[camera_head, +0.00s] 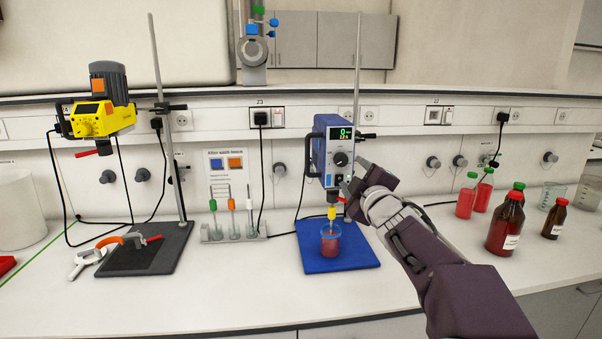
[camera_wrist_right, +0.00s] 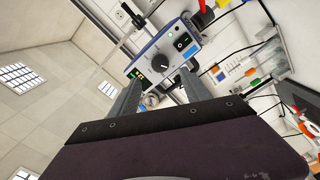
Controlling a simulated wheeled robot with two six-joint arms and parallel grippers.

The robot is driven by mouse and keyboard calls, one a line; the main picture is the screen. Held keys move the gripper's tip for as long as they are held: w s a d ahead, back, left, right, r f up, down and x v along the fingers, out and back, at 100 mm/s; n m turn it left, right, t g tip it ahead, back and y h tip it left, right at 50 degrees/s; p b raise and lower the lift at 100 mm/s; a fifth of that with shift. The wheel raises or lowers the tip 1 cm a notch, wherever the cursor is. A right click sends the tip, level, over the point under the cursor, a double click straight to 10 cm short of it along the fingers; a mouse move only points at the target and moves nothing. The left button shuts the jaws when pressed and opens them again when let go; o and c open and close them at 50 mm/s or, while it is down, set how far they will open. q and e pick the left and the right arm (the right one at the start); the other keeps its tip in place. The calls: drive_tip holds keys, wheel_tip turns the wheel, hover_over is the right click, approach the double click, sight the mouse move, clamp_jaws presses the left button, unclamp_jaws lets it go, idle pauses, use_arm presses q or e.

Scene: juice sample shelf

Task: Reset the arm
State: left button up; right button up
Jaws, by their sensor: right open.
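My right arm comes in from the lower right in the head view. Its gripper (camera_head: 355,190) is at the front of the blue stirrer (camera_head: 330,150), close to its control face. In the right wrist view the two grey fingers of my right gripper (camera_wrist_right: 158,98) are apart, with the stirrer's dial and switch (camera_wrist_right: 165,58) beyond them. I see nothing held between them. I cannot tell whether the fingers touch the stirrer. My left gripper is not in the head view.
A beaker of red liquid (camera_head: 331,243) stands on the blue base plate (camera_head: 358,258) under the stirrer. Red bottles (camera_head: 506,228) stand at the right. A yellow stirrer (camera_head: 100,118) hangs over a dark plate (camera_head: 135,262) at the left. The front bench (camera_head: 240,300) is clear.

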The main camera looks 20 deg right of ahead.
drive_tip(key=w+a+f+n+y+p, duration=0.1)
drive_tip(key=w+a+y+p, duration=0.2)
drive_tip(key=a, duration=0.4)
drive_tip(key=s+a+f+m+g+p, duration=0.1)
drive_tip(key=a+f+g, duration=0.2)
drive_tip(key=f, duration=0.4)
drive_tip(key=s+a+f+m+g+p, duration=0.1)
drive_tip(key=s+a+f+g, duration=0.1)
drive_tip(key=a+f, duration=0.35)
drive_tip(key=s+a+f+m+g+y, duration=0.1)
drive_tip(key=s+f+m+g, duration=0.7)
drive_tip(key=s+f, duration=1.3)
drive_tip(key=s+a+g, duration=0.1)
drive_tip(key=s+g, duration=0.1)
drive_tip(key=g, duration=0.1)
drive_tip(key=shift+s+f+m+p, duration=0.2)
drive_tip(key=shift+m+p, duration=0.2)
drive_tip(key=shift+a, duration=0.1)
